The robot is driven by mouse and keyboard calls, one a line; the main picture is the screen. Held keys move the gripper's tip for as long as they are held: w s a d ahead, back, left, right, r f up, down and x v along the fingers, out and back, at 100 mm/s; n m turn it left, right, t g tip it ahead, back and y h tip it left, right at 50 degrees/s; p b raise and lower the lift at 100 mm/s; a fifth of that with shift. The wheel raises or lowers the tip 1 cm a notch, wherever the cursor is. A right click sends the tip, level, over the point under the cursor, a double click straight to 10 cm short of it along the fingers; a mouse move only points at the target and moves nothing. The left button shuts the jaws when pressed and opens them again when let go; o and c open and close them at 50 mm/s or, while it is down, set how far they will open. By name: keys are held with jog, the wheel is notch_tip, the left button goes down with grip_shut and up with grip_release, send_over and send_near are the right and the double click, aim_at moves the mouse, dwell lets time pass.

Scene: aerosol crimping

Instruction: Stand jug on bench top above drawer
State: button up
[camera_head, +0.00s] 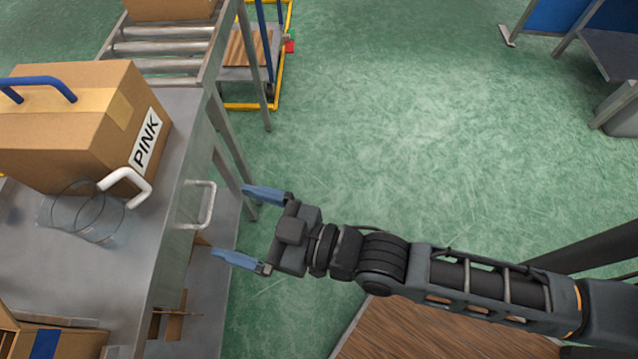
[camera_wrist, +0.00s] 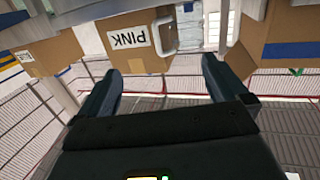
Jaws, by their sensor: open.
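The jug (camera_head: 88,214) is clear with a white handle (camera_head: 126,186). The drawer (camera_head: 184,212) is below the bench's right edge, with a pale bar handle (camera_head: 207,206). How far the drawer is out, I cannot tell. My gripper (camera_head: 229,220) is open and empty, with blue fingers pointing left toward the bench. It is just right of the drawer handle and apart from the jug. Both fingers (camera_wrist: 160,68) show in the wrist view.
A cardboard box (camera_head: 60,125) labelled PINK with a blue handle stands behind the jug. An open carton (camera_head: 55,340) is at the bench's near left. A roller conveyor (camera_head: 160,45) with another box is behind. Open green floor (camera_head: 400,120) lies right of the bench.

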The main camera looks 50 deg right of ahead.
jog(key=s+d+r+m+h, duration=0.1)
jog(key=s+d+r+h, duration=0.1)
jog(key=s+d, duration=0.5)
jog(key=s, duration=0.3)
jog(key=shift+s+m+h, duration=0.2)
jog(key=shift+m+h, duration=0.2)
jog(key=s+d+r+h, duration=0.1)
jog(key=s+r, duration=0.1)
jog(key=s, duration=0.1)
jog(key=s+d+r+m+g+h, duration=0.1)
jog(key=s+d+r, duration=0.1)
jog(key=s, duration=0.2)
jog(key=s+d+r+m, duration=0.1)
jog(key=s+r, duration=0.2)
jog(key=shift+s+d+h, duration=0.15)
jog(key=shift+s+h, duration=0.1)
jog(key=shift+h, duration=0.15)
jog(key=shift+c, duration=0.8)
